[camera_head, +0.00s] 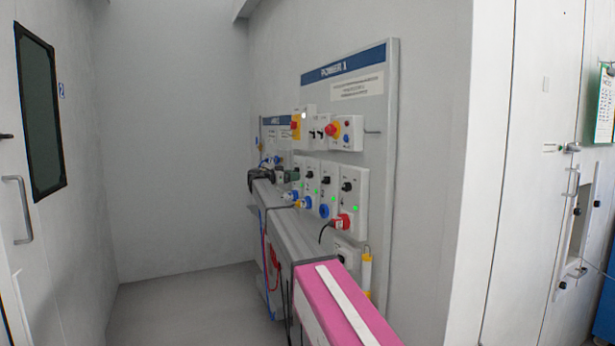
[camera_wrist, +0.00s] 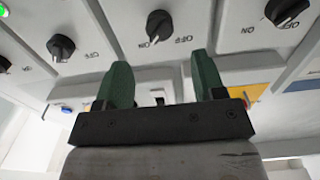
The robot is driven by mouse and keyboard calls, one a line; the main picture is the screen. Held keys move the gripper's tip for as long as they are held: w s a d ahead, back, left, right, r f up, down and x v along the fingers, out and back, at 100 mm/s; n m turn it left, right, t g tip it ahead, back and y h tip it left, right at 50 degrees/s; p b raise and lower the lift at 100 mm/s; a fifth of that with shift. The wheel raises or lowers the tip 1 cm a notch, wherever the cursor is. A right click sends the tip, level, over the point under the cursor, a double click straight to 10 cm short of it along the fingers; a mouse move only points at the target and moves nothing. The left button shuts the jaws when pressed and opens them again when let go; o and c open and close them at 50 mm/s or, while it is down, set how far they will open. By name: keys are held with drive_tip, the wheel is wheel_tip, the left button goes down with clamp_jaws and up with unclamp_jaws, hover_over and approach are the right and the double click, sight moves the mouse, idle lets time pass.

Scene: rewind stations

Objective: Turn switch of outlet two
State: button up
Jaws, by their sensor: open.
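The POWER 1 board (camera_head: 345,62) on the right wall carries a row of several grey outlet units with black rotary switches. Numbers on the outlets are too small to read, so I cannot tell which is outlet two. My gripper (camera_head: 291,177) is at the left, far end of this row. In the wrist view, turned upside down, my gripper (camera_wrist: 162,80) has its two green fingers apart with nothing between them. A black switch (camera_wrist: 159,26) lies beyond the gap between the fingertips, apart from them. Other switches sit to the left (camera_wrist: 61,48) and right (camera_wrist: 288,11).
Another panel (camera_head: 275,125) hangs farther left. A door (camera_head: 40,130) is at far left, with open floor (camera_head: 180,300) between.

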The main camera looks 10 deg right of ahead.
sight(309, 175)
drive_tip(key=x, duration=0.7)
drive_tip(key=shift+f, duration=0.1)
drive_tip(key=c, duration=0.9)
